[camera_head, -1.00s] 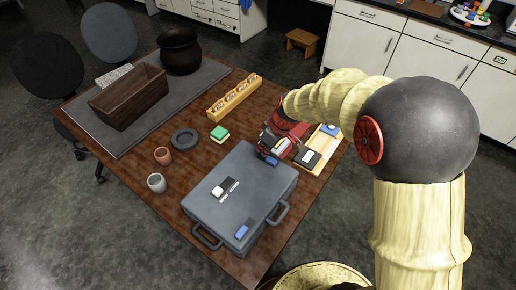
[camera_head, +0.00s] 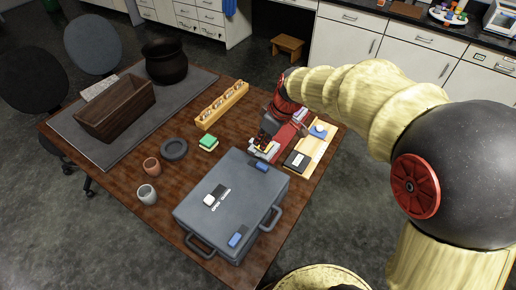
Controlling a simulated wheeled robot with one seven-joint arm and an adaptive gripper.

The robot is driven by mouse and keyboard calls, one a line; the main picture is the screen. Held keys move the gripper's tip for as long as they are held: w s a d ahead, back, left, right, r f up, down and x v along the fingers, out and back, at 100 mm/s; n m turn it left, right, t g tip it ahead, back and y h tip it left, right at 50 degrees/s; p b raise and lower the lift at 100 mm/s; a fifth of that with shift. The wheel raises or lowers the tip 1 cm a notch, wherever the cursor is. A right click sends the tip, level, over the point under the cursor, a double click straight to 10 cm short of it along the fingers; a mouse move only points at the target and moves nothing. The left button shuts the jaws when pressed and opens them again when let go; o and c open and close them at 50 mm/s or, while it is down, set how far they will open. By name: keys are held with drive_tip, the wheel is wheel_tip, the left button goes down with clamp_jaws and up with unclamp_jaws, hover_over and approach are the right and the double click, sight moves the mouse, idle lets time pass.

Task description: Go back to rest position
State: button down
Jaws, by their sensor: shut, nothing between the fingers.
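My arm reaches in from the right, and my gripper (camera_head: 266,146) hangs over the table (camera_head: 165,199), just behind the grey case and left of the wooden tray. The gripper is small in the picture; it looks shut and holds nothing that I can see. The grey case (camera_head: 222,214) lies closed on the near part of the table, with blue latches (camera_head: 238,237) and a small white-and-black item (camera_head: 209,200) on its lid. My gripper is apart from the case as far as I can tell.
The wooden tray (camera_head: 322,157) holds a black item (camera_head: 297,160).

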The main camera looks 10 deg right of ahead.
drive_tip(key=shift+s+d+r, duration=0.1)
drive_tip(key=shift+s+r, duration=0.05)
drive_tip(key=shift+r, duration=0.5)
drive_tip(key=s+d+r+m+t+h, duration=0.1)
drive_tip(key=s+r+m, duration=0.3)
drive_tip(key=s, duration=0.7)
drive_tip(key=s+d+r+m+t+h, duration=0.1)
drive_tip(key=s+d+r+m, duration=0.3)
drive_tip(key=s, duration=0.8)
wheel_tip(320, 180, up, 3)
drive_tip(key=shift+s+d+f+m+t+h, duration=0.2)
drive_tip(key=shift+m+t+h, duration=0.1)
drive_tip(key=shift+m+t, duration=0.2)
